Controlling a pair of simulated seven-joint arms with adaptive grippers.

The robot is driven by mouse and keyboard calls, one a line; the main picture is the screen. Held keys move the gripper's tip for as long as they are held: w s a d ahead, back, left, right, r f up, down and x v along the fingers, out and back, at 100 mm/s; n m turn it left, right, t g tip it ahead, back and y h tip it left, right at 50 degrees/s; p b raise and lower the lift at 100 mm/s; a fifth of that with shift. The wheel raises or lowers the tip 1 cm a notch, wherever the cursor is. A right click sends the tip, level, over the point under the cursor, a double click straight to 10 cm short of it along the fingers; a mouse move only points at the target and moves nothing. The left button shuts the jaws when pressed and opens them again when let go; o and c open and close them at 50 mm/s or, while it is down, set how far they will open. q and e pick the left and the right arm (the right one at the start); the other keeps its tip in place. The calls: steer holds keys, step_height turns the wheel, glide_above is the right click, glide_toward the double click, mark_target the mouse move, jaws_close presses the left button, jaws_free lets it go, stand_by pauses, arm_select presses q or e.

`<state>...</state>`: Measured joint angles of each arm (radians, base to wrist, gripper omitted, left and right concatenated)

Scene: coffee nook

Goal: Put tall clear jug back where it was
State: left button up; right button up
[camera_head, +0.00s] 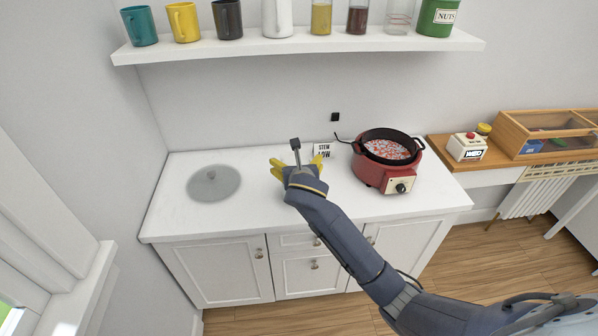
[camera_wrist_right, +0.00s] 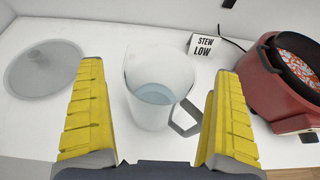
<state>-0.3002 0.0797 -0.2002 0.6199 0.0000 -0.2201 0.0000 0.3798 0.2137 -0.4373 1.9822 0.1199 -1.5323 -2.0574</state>
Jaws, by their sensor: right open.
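The tall clear jug (camera_wrist_right: 150,112) shows in the right wrist view, with some pale bluish water inside and a dark grey handle at its lower right. It appears to stand upright on the white counter. In the head view my right gripper and wrist hide it. My right gripper (camera_wrist_right: 160,80) is open, one yellow finger on each side of the jug in the picture, with visible gaps. In the head view the right gripper (camera_head: 298,166) is over the middle of the counter. My left gripper is not in view.
A red cooker (camera_head: 384,178) with a black-rimmed pot stands right of the gripper. A "STEW LOW" card (camera_wrist_right: 204,46) stands behind the jug. A grey round lid (camera_head: 213,183) lies at left. A wall shelf (camera_head: 300,45) holds mugs and jars. The counter's front left is clear.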

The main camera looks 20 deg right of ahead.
steer(key=v, duration=0.9)
steer(key=shift+s, duration=0.25)
steer(key=shift+r, duration=0.1)
steer(key=s+d+f+m+g, duration=0.1)
steer(key=s+f+m+g, duration=0.35)
steer(key=f, duration=1.05)
steer(key=s+d+f+n+g, duration=0.15)
steer(key=s+f, duration=0.55)
steer(key=f, duration=0.8)
steer(key=s+d+f+m+g, duration=0.25)
steer(key=s+f, duration=0.25)
steer(key=f, duration=1)
steer(key=s+f+m+g+y, duration=0.1)
steer(key=s+f+m, duration=0.7)
steer(key=s, duration=0.5)
steer(key=s+d+f+m+g, duration=0.1)
steer(key=s+f+m, duration=0.7)
steer(key=s, duration=0.5)
steer(key=s+d+f+m+g+y, duration=0.1)
steer(key=s+f+m, duration=0.8)
steer(key=s+f, duration=0.3)
steer(key=shift+s+d+y, duration=0.2)
steer(key=shift+s+y, duration=0.1)
steer(key=shift+s, duration=0.25)
